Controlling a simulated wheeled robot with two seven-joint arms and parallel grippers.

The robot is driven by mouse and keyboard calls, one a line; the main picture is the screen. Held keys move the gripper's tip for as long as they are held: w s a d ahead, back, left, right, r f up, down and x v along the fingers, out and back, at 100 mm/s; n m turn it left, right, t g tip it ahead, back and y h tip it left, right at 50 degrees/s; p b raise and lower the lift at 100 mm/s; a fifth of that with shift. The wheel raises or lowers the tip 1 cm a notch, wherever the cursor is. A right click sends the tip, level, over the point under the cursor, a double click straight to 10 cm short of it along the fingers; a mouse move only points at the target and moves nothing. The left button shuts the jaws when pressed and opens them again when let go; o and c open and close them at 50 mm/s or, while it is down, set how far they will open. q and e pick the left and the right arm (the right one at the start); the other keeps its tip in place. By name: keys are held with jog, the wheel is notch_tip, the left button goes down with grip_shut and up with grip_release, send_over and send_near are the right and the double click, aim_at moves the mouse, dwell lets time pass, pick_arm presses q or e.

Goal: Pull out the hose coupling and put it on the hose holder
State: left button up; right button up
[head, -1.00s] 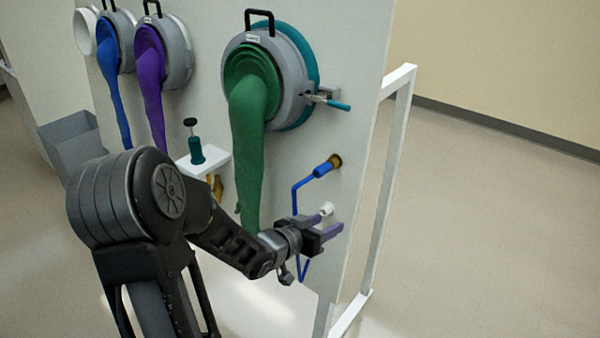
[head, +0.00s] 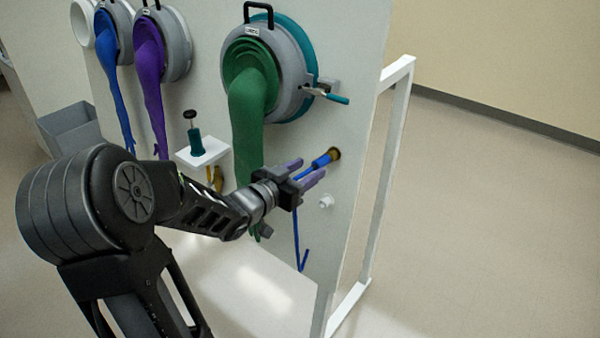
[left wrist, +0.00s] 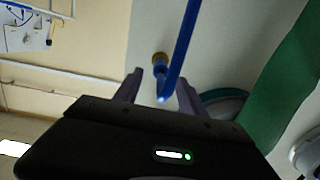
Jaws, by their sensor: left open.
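The hose coupling (head: 322,160) is a blue cylinder seated in a brass port (head: 335,153) on the white panel. A thin blue hose (head: 297,240) hangs from it. The white hose holder peg (head: 326,201) sticks out of the panel below the port, empty. My left gripper (head: 312,167) is open, its purple fingers pointing at the panel just short of the coupling. In the left wrist view the coupling (left wrist: 160,70) shows between the fingertips (left wrist: 160,78), and the hose (left wrist: 179,50) crosses in front of it. The right gripper is out of view.
A green glove (head: 247,105) hangs from its round port left of my gripper. A teal-handled clamp (head: 335,98) juts out above. A white shelf (head: 203,153) holds a teal-based item. Right of the panel's white frame (head: 385,190), the floor is clear.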

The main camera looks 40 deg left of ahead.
aim_at(315, 164)
pick_arm(q)
jog(key=w, duration=0.3)
jog(key=w+f, duration=0.1)
jog(key=w, duration=0.1)
jog(key=shift+w+p, duration=0.2)
jog(key=shift+p, duration=0.2)
jog(key=shift+r, duration=0.1)
jog(key=shift+c, duration=0.3)
grip_shut()
dwell(0.3)
